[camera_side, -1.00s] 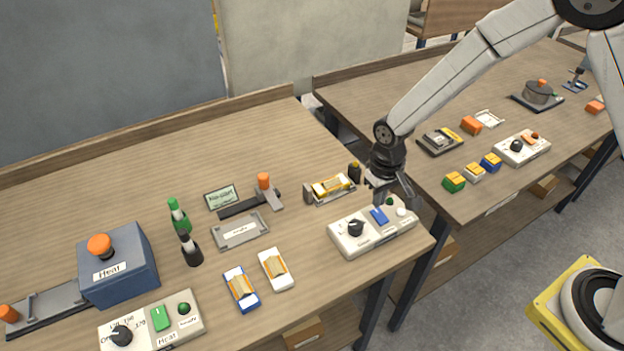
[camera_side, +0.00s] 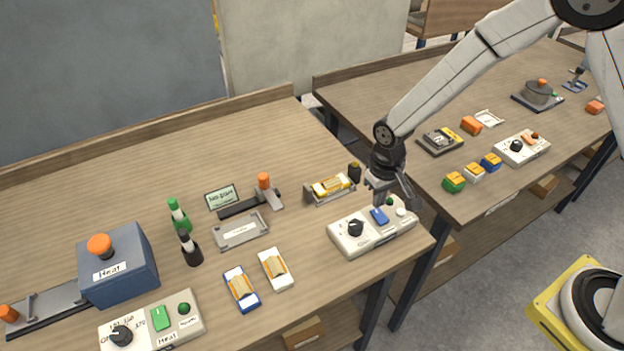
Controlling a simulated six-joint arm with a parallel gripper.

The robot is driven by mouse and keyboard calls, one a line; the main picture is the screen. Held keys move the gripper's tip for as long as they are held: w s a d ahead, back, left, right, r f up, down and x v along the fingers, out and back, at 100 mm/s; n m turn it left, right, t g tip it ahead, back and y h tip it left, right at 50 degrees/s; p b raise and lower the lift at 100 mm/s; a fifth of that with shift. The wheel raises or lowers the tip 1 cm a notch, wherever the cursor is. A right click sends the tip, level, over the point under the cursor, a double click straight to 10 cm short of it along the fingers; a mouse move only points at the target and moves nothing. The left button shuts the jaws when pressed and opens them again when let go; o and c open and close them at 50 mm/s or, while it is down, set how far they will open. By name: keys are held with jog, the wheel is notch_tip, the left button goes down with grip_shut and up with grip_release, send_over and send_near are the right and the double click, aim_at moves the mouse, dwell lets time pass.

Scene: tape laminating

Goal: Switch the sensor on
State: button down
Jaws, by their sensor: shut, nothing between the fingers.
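The sensor's likely control box is a white box (camera_side: 348,243) near the right front corner of the near table. On its top are a black knob (camera_side: 355,228), a blue rocker switch (camera_side: 379,215), a dark green lamp (camera_side: 389,201) and a pale round button (camera_side: 401,212). My gripper (camera_side: 388,206) is shut and empty, pointing down over the blue switch and the lamp. I cannot tell whether its fingertips touch the switch. A small yellow and white device (camera_side: 332,186) sits in a grey holder behind the box.
A second white box (camera_side: 180,330) with a knob and green switch, a blue heater block (camera_side: 120,265), green (camera_side: 178,216) and black (camera_side: 190,249) bottles, and two tape pieces (camera_side: 275,269) stand left. The right table (camera_side: 375,90) holds more boxes and blocks.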

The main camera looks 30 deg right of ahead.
aim_at(378, 211)
jog(key=shift+f, duration=1.15)
dwell(1.1)
jog(key=shift+r, duration=3.5)
jog(key=shift+s+d+r, duration=0.1)
jog(key=shift+d+r, duration=0.05)
jog(key=s+d+r+t, duration=0.2)
jog(key=s+d+r, duration=0.3)
jog(key=s+d, duration=0.3)
jog(key=s, duration=0.4)
jog(key=shift+d+t, duration=0.3)
jog(key=shift+d, duration=0.05)
